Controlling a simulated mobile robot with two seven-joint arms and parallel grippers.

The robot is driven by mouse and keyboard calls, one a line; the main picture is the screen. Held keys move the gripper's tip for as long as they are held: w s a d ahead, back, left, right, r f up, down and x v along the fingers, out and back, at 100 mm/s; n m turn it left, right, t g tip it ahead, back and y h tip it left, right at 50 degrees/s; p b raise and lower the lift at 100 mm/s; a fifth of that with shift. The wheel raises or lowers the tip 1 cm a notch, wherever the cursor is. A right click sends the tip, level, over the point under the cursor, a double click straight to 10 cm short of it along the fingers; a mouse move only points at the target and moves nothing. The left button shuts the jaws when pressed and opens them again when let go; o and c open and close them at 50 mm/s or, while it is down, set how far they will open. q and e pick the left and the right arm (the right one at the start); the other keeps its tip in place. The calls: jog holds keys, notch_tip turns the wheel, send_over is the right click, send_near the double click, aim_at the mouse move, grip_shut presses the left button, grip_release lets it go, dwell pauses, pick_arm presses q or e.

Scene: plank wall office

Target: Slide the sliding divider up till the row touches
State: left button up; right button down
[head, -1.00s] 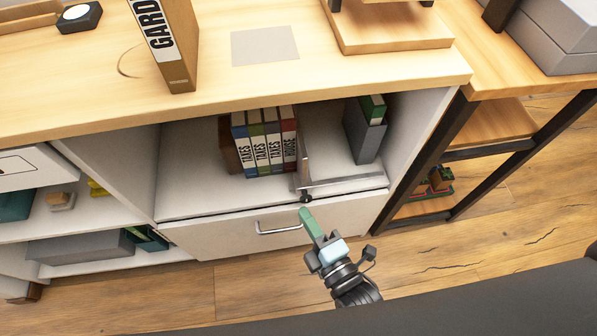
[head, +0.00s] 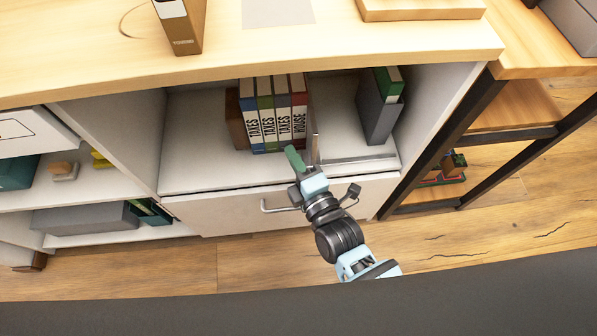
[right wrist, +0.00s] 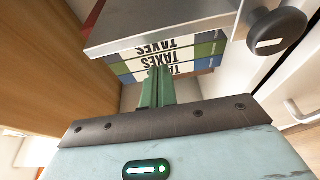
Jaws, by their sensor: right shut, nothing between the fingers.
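The sliding divider (head: 314,137) is a thin upright metal plate on a rail in the open shelf bay. The row of binders (head: 270,118), blue, green, dark blue and red, stands upright to its left. A narrow gap seems to show between the red binder and the divider. My right gripper (head: 294,159) is shut and empty, its green fingers in front of the row's lower right end, left of the divider. In the right wrist view the fingers (right wrist: 156,88) point at the binders, with the divider plate (right wrist: 160,22) and its dark round knob (right wrist: 276,34) close by. My left gripper is out of view.
A brown block (head: 235,120) stands at the row's left end. A grey holder (head: 377,115) with a green book stands right of the divider. A drawer with a bar handle (head: 282,206) is below. The desk top (head: 330,45) overhangs the bay.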

aim_at(314, 157)
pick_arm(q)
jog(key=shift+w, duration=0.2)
pick_arm(e)
jog(key=shift+s+d, duration=0.1)
jog(key=shift+d, duration=1.55)
jog(key=shift+d+r+p, duration=0.1)
jog(key=shift+d+p, duration=0.25)
jog(key=shift+p, duration=0.1)
jog(key=shift+d, duration=0.2)
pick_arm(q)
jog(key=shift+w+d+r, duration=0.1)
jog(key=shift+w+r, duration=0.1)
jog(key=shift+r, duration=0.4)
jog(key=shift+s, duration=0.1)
pick_arm(e)
jog(key=shift+a, duration=0.1)
